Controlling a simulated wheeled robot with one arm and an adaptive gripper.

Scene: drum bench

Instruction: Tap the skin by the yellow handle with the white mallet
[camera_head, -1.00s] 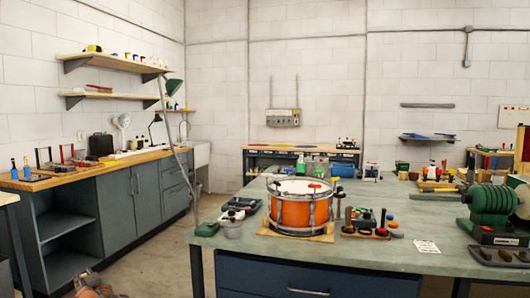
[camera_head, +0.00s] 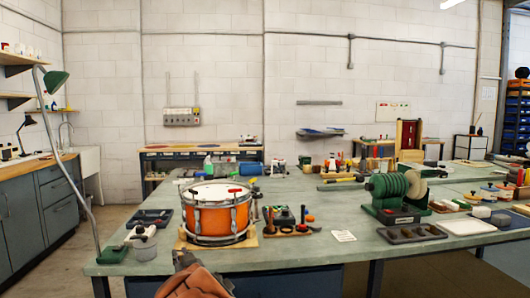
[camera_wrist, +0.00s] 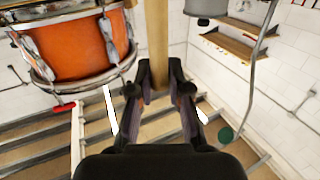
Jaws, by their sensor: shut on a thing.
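The orange drum (camera_head: 213,222) stands on a wooden board (camera_head: 192,246) near the bench's front edge in the head view. Its pale skin (camera_head: 212,192) faces up. A red handle (camera_head: 235,191) shows at the skin's right side. I cannot make out a yellow handle. My gripper (camera_head: 184,259) is low in the head view, just in front of the drum's board. In the wrist view my gripper (camera_wrist: 158,92) is shut on an upright wooden shaft (camera_wrist: 157,45), apparently the mallet's handle. The mallet's head is out of view. The drum (camera_wrist: 75,45) fills the upper left there, apart from the shaft.
On the green bench (camera_head: 300,252), a tool rack (camera_head: 288,230) stands right of the drum, and a dark tray (camera_head: 150,217) and a grey cup (camera_head: 144,246) left of it. A green grinder (camera_head: 392,192) is farther right. A lamp (camera_head: 55,80) rises at left.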

